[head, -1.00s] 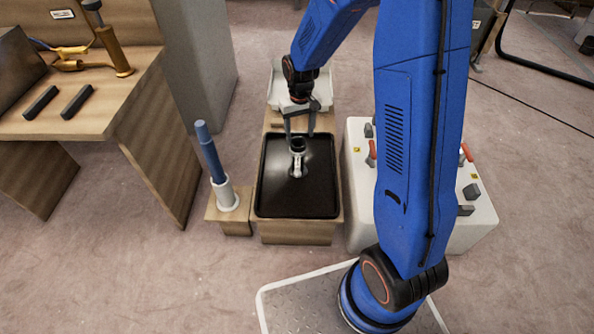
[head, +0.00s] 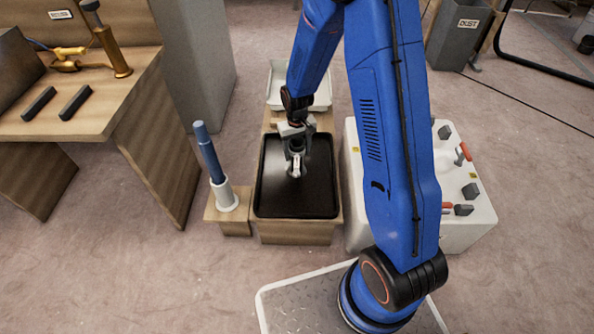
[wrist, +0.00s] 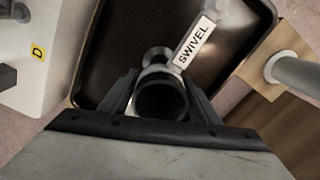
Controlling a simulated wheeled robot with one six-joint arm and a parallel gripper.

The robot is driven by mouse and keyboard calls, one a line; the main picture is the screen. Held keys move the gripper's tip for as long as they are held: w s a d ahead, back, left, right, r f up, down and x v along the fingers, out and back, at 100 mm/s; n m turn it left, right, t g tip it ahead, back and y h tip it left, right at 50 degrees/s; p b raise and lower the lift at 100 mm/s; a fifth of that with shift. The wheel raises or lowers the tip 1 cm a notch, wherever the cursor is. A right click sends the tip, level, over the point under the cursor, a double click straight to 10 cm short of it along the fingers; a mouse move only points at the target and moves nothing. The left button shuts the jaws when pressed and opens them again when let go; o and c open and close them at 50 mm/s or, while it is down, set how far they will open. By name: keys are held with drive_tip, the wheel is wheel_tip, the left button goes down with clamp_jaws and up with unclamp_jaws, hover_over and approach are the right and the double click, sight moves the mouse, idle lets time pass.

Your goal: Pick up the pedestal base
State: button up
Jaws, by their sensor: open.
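A silvery fitting with a dark round mouth, apparently the pedestal base (head: 296,168), stands in the black tray. In the wrist view, its open-topped collar (wrist: 160,98) sits between my two fingers. A white label reading SWIVEL (wrist: 194,43) lies just beyond it. My gripper (head: 295,150) is open and low over the tray, with a finger on either side of the collar. I cannot tell whether the fingers touch it. My gripper partly hides the fitting in the head view.
The black tray (head: 271,203) rests on a wooden stand. A blue post (head: 208,152) stands in a white socket to its left. A white console (head: 466,228) with levers is to the right. A pale bin (head: 318,97) lies behind, and a wooden bench (head: 150,130) is at far left.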

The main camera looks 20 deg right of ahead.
drive_tip(key=shift+f, duration=0.45)
drive_tip(key=shift+c, duration=0.6)
clamp_jaws()
drive_tip(key=shift+r, duration=0.1)
wheel_tip(320, 180, up, 10)
